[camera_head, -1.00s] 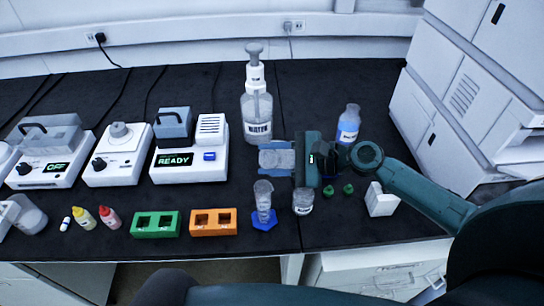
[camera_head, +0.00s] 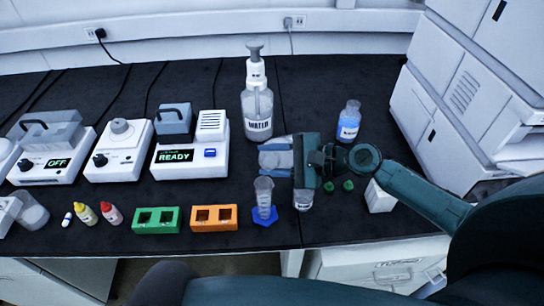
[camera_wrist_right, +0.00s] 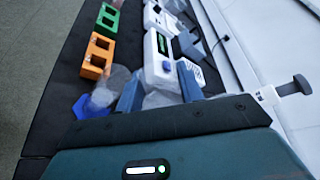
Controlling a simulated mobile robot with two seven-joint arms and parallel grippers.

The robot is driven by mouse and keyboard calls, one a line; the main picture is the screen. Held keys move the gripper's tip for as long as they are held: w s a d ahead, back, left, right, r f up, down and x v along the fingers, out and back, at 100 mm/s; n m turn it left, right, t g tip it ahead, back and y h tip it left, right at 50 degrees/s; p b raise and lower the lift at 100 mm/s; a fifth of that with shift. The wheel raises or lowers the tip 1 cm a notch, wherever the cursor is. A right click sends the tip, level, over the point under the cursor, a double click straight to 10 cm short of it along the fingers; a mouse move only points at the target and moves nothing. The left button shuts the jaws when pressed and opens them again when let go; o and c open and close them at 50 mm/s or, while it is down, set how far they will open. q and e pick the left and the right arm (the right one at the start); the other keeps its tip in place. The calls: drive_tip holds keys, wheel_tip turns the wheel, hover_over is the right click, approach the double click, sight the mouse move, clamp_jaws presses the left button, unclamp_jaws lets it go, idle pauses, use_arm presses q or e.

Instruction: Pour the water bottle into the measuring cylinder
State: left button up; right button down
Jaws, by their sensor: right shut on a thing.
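My right gripper (camera_head: 276,156) is shut on a clear vessel (camera_head: 268,159), which looks like the water bottle. It is mostly hidden by the fingers, so its exact tilt and contents are unclear. In the wrist view the vessel (camera_wrist_right: 160,97) lies between the two blue fingers (camera_wrist_right: 158,92). The clear measuring cylinder (camera_head: 264,190) stands upright on its blue base (camera_head: 265,216), just in front of the held vessel in the head view. The two look apart. The cylinder's blue base also shows in the wrist view (camera_wrist_right: 88,107). My left gripper is not in view.
A pump bottle marked WATER (camera_head: 258,112) stands behind the gripper, and a blue-liquid bottle (camera_head: 348,122) stands behind right. A clear jar (camera_head: 303,202) is partly under the gripper. Green (camera_head: 157,220) and orange (camera_head: 214,218) racks stand left of the cylinder. A white block (camera_head: 380,196) is right.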

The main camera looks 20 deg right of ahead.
drive_tip(key=shift+r, duration=0.2)
drive_tip(key=shift+n+p, duration=0.3)
drive_tip(key=shift+p, duration=0.05)
drive_tip(key=shift+r+n+h+p, duration=0.1)
drive_tip(key=shift+n+h+p, duration=0.2)
drive_tip(key=shift+p, duration=0.1)
idle(0.5)
drive_tip(key=shift+a+n+t+p, duration=0.1)
drive_tip(key=shift+n+t+p, duration=0.2)
drive_tip(key=shift+n, duration=0.1)
